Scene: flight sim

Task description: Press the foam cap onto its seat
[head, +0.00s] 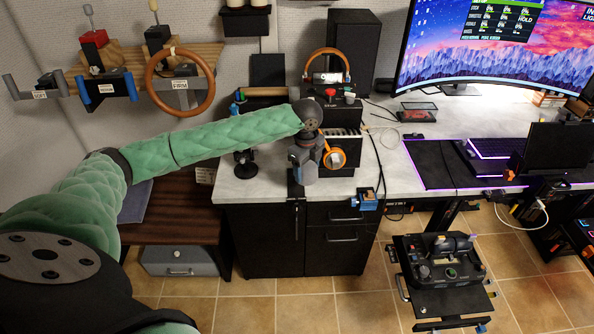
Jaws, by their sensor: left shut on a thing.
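My left arm, in green padding, reaches in from the left over the counter (228,190). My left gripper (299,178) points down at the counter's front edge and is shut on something. Its wrist hides most of the fingers and what they hold. An orange ring (335,158) shows just right of the wrist, in front of a dark boxy unit (344,178); I cannot tell whether the gripper touches it. I cannot make out the foam cap or its seat for certain. My right gripper is not in view.
A small black stand (245,165) stands left of the gripper. A blue clamp (364,200) sits at the front edge. A monitor (490,50) and keyboard (500,148) are at the right. Bare counter shows around (388,165).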

